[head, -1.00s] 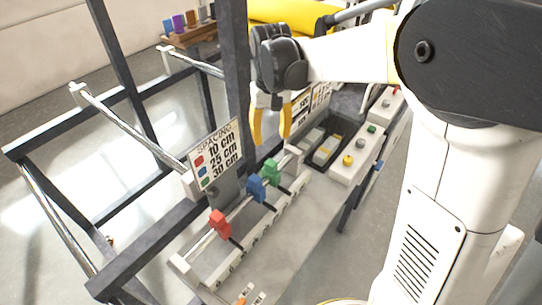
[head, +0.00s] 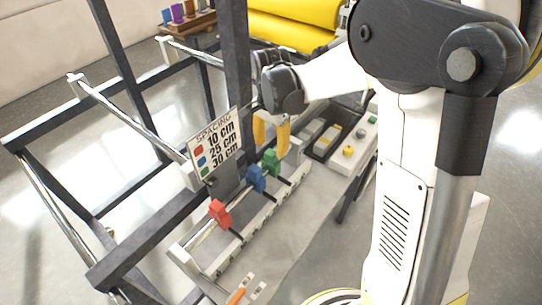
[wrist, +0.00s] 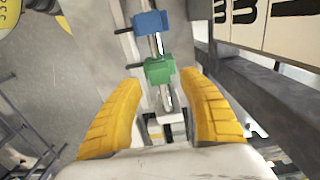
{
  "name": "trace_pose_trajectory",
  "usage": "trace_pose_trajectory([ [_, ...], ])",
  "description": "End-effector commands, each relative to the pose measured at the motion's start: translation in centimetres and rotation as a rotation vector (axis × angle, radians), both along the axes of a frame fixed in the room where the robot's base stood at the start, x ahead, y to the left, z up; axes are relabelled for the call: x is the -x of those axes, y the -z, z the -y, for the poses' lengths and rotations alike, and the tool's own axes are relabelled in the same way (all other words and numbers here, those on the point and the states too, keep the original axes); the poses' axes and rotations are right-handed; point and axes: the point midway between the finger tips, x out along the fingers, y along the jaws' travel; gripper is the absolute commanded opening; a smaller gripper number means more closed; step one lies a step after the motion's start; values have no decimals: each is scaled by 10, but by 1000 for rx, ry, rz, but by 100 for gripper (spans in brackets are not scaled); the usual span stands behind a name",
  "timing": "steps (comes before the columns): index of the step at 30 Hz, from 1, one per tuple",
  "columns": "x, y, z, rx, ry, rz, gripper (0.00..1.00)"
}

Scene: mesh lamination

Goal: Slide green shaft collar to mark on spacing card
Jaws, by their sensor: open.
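The green shaft collar (head: 271,161) sits on a metal rod above a marked scale rail (head: 262,226), at the far end of the row of collars. In the wrist view the green collar (wrist: 159,71) lies between and just beyond my yellow fingertips. My gripper (head: 271,150) is open, fingers pointing down, at the green collar; contact cannot be made out. The blue collar (head: 256,178) and red collar (head: 220,213) sit nearer on the same rod. The spacing card (head: 215,144) stands behind the rod and reads red 10 cm, blue 25 cm, green 30 cm.
A dark upright post (head: 235,70) stands close behind my gripper. A control box with buttons (head: 352,150) and a dark tray (head: 322,138) lie to the right. An orange-handled tool (head: 239,292) lies at the near end. A yellow roll (head: 292,27) is behind.

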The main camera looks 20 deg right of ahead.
Motion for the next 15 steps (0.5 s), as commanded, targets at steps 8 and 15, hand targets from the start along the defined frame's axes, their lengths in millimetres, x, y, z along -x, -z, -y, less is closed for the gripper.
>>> trace_pose_trajectory([
  [8,0,32,0,0,-1,0,49],
  [15,0,34,0,0,-1,0,49],
])
